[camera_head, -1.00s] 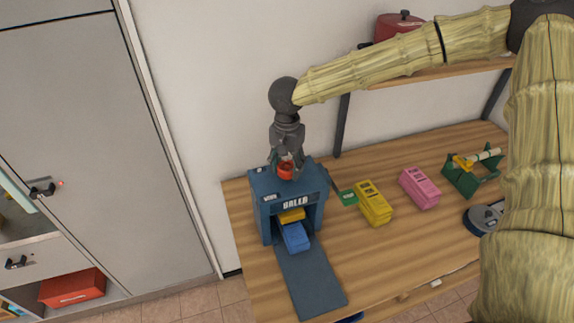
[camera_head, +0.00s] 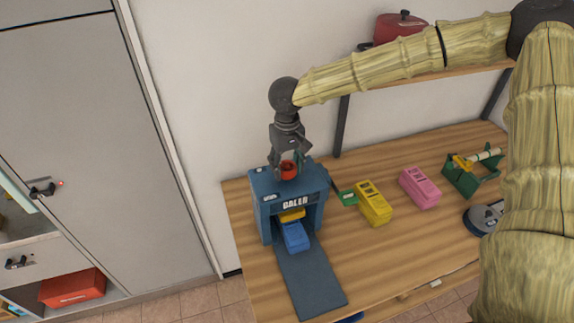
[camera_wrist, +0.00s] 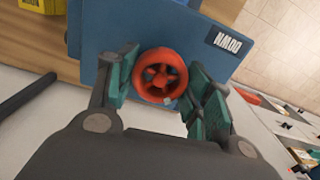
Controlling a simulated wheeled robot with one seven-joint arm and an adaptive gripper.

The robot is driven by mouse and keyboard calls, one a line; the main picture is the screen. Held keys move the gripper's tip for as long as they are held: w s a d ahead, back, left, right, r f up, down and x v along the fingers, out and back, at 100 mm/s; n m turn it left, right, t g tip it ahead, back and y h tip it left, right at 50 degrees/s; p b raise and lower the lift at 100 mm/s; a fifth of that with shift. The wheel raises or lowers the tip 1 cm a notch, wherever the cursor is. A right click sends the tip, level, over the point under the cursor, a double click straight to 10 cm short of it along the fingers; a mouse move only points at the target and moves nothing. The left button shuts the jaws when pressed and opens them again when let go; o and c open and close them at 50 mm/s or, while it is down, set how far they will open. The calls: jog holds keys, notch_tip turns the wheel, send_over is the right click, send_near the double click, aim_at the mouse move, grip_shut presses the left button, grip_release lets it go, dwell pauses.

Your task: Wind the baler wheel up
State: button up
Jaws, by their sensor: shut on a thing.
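The blue baler (camera_head: 262,213) stands at the left end of the table, with its name label on the front. Its red wheel (camera_head: 289,170) is on top and also shows in the wrist view (camera_wrist: 163,57). My gripper (camera_head: 288,165) points down from above, its green-padded fingers on both sides of the wheel, shut on it. In the wrist view the fingers (camera_wrist: 168,84) flank the rim. A yellow block (camera_head: 292,215) is inside the baler's opening, partly hidden. A blue block (camera_head: 295,236) lies in front of it at the mouth, where a dark ramp (camera_head: 310,279) slopes out.
A green piece (camera_head: 348,197), a yellow box (camera_head: 373,203) and a pink box (camera_head: 420,188) lie right of the baler on the wooden table (camera_head: 400,249). A green stand (camera_head: 470,180) is farther right. A shelf with a red pot (camera_head: 398,27) is above; grey cabinets stand left.

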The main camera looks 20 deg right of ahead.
aim_at(288, 166)
jog(key=shift+n, duration=0.6)
jog(key=o, duration=1)
notch_tip(288, 166, up, 12)
jog(key=shift+d, duration=0.1)
jog(key=shift+f, duration=0.1)
dwell(0.4)
